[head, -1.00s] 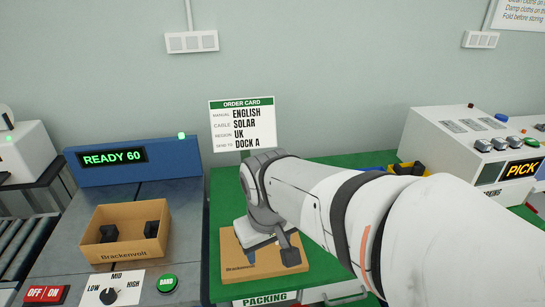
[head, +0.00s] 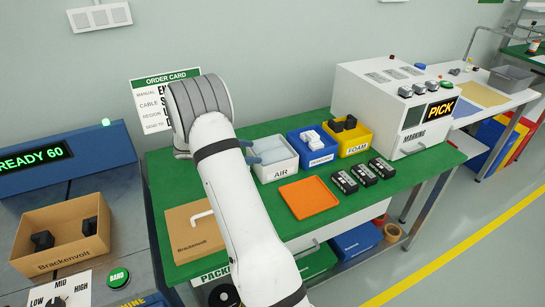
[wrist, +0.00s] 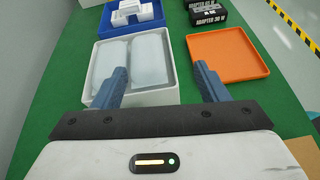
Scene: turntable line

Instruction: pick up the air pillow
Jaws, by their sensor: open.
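Two pale, translucent air pillows lie side by side in the white bin marked AIR (head: 281,174). In the wrist view I see the left pillow (wrist: 109,62) and the right pillow (wrist: 148,58) inside the bin's white rim (wrist: 171,70). My gripper (wrist: 160,78) is open and empty. Its left blue finger shows over the near part of the bin, in front of the pillows. Its right finger is outside the bin, over the orange tray's near-left corner. In the head view my arm hides most of the gripper; blue finger parts show at the bin's left side.
An orange tray (head: 310,197) lies right of the bin. A blue bin (head: 320,159) with white items and a yellow bin (head: 354,146) with black foam stand behind. Black adapter boxes (head: 363,174) sit to the right. A cardboard box (head: 187,244) lies front left.

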